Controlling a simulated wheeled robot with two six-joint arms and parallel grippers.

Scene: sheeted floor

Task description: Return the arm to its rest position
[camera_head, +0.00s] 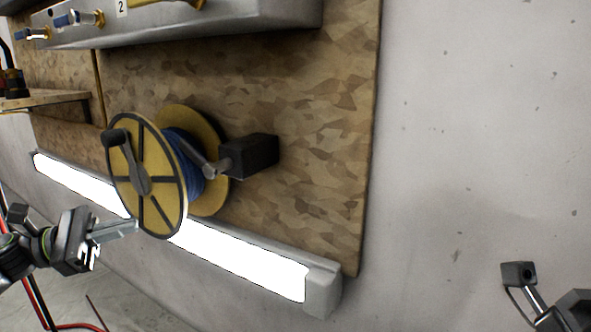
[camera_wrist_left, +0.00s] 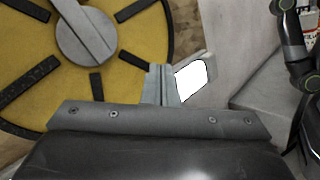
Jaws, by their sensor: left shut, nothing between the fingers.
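My left gripper (camera_head: 122,230) reaches in from the left in the head view. Its fingers are shut with nothing between them. They are near the lower front edge of a yellow and black reel (camera_head: 146,175) wound with blue cable. In the left wrist view, the shut fingers (camera_wrist_left: 163,84) show in front of the reel's yellow disc (camera_wrist_left: 130,38); I cannot tell whether they touch it. A part of my right arm shows at the lower right of the head view, but its fingers are out of frame.
The reel hangs from a dark bracket (camera_head: 252,156) on a patterned wooden board (camera_head: 310,130). A lit bar lamp (camera_head: 240,262) runs along the board's bottom. A grey shelf (camera_head: 230,22) with small fittings is above. The pale wall (camera_head: 470,130) at right is bare.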

